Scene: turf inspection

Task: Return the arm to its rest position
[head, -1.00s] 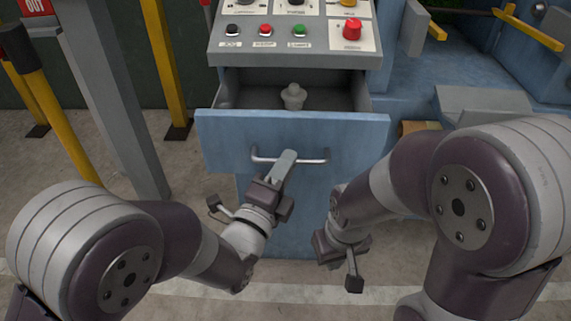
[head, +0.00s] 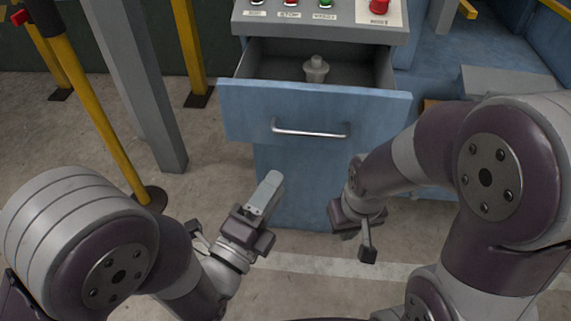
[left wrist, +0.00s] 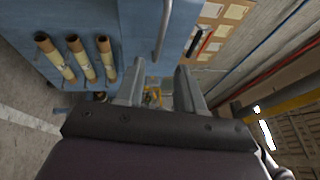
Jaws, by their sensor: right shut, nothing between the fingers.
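My left gripper (head: 268,188) is in front of the blue cabinet, below and left of the drawer handle (head: 310,132), and apart from it. In the left wrist view its two fingers (left wrist: 158,88) stand apart with nothing held between them. My right gripper (head: 362,230) hangs to the right of the cabinet front, shut and empty, touching nothing that I can see. The blue drawer (head: 240,118) is pulled open, and a pale grey knobbed object (head: 316,70) stands upright inside it.
A control panel with buttons (head: 325,18) is above the drawer. A grey post (head: 140,80) and yellow posts (head: 105,130) stand at the left. Several tan tubes (left wrist: 75,55) show in the left wrist view.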

